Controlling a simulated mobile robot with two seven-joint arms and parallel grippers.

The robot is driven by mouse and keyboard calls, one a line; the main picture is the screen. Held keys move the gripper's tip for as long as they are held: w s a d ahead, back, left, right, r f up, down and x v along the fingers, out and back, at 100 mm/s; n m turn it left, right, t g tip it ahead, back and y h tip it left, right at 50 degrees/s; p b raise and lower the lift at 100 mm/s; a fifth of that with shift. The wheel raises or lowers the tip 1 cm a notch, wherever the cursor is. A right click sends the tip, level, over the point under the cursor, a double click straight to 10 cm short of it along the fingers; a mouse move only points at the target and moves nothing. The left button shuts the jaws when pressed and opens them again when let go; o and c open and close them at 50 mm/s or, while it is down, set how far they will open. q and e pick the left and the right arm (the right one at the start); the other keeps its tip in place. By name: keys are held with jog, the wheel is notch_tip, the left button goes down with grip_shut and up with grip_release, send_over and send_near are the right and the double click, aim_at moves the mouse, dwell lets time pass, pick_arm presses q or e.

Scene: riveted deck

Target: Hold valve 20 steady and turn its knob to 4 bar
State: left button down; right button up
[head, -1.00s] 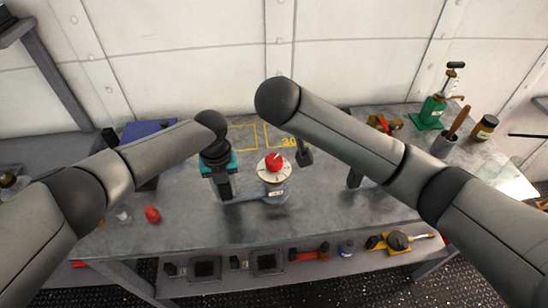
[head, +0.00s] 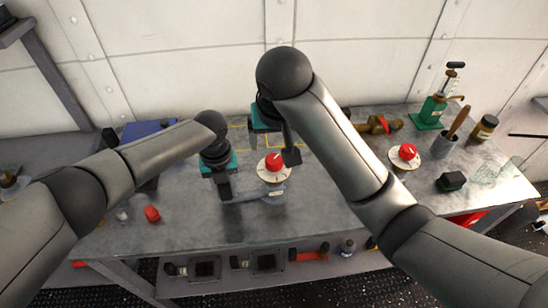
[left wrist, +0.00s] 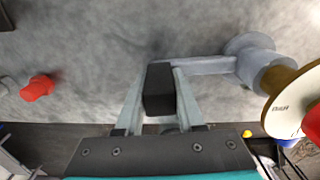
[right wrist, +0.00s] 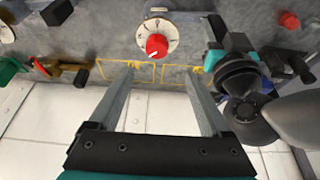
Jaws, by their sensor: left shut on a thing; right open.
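A valve stands mid-bench with a red knob (head: 273,162) on a white dial (head: 271,174). The knob and its white pointer show in the right wrist view (right wrist: 157,45); the scale and tag are too small to read. My left gripper (head: 224,192) is shut on the black grip (left wrist: 160,88) at the end of the valve's grey side pipe (left wrist: 205,65), left of the body. My right gripper (right wrist: 158,75) is open and empty, its fingers pointing towards the knob but apart from it. In the head view it is behind the valve, partly hidden by my arm.
Another red-knobbed valve (head: 405,153) stands at right, near a black-green block (head: 452,181), a brush cup (head: 443,146), a jar (head: 485,127) and a green pump (head: 432,110). A brass fitting (head: 378,124) lies behind. A red cap (head: 152,213) is at left. Yellow outlines mark the bench behind the valve.

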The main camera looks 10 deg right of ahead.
aim_at(274, 159)
jog(key=x, duration=1)
jog(key=shift+s+d+f, duration=0.25)
jog(key=shift+d+f, duration=0.05)
jog(key=shift+f, duration=0.15)
grip_shut()
